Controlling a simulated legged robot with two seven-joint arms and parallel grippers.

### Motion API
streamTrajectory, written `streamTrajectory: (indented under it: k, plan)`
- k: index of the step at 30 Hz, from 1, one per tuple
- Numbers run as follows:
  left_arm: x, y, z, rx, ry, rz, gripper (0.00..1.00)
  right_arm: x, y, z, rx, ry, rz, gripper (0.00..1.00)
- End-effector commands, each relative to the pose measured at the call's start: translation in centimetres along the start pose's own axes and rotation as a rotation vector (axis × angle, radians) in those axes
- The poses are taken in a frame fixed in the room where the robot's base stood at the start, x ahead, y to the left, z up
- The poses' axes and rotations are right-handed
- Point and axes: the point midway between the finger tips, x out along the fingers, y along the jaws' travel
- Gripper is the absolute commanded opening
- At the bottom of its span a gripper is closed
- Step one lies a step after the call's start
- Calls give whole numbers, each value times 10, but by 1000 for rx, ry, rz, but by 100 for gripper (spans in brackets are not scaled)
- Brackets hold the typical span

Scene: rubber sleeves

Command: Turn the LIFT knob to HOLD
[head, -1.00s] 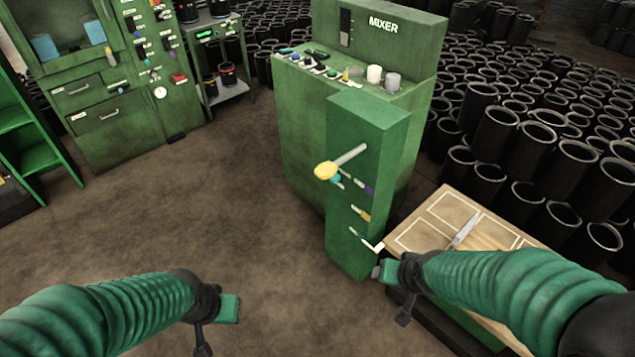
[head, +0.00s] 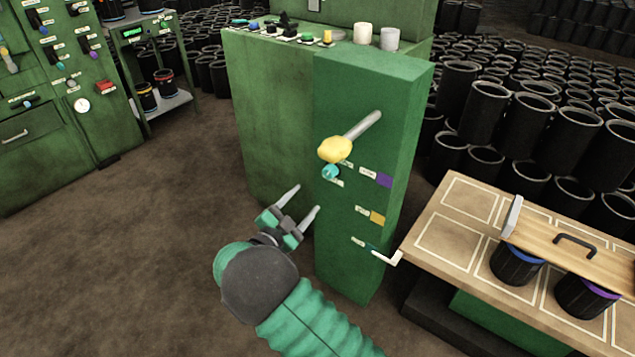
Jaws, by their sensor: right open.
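A narrow green control box (head: 345,240) stands in front of the larger green mixer cabinet. A small round teal knob (head: 330,172) sits on its front, with a small label beside it that is too small to read. I cannot tell from lettering which control is LIFT or where HOLD is marked. A yellow-ended lever (head: 335,149) sticks out just above the teal knob. My right gripper (head: 307,199) is open and empty, its two pale fingers pointing at the box, below and left of the teal knob and apart from it. My left gripper is not in view.
Lower on the box are a purple switch (head: 383,180), an orange switch (head: 377,218) and a white bent handle (head: 388,257). A wooden-topped bench (head: 430,245) with a handled board (head: 560,245) and dark pots stands right. Open floor lies left.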

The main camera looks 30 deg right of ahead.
Motion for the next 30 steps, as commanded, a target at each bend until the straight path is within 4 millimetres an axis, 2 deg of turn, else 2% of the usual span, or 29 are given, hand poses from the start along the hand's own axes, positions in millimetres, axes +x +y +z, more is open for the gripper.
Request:
streamTrajectory:
  k: [1, 9, 15, 25, 30]
  plan:
    - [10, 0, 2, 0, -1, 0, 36, 14, 5, 3, 1, 4, 3, 58]
    - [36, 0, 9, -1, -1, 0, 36, 84, 5, 4, 1, 1, 2, 58]
    - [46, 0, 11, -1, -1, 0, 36, 117, 2, 2, 0, 0, 0, 58]
    - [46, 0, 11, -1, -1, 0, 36, 123, 0, 1, -2, -3, -1, 58]
    - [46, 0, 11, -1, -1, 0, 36, 123, 0, 1, -1, -3, -1, 37]
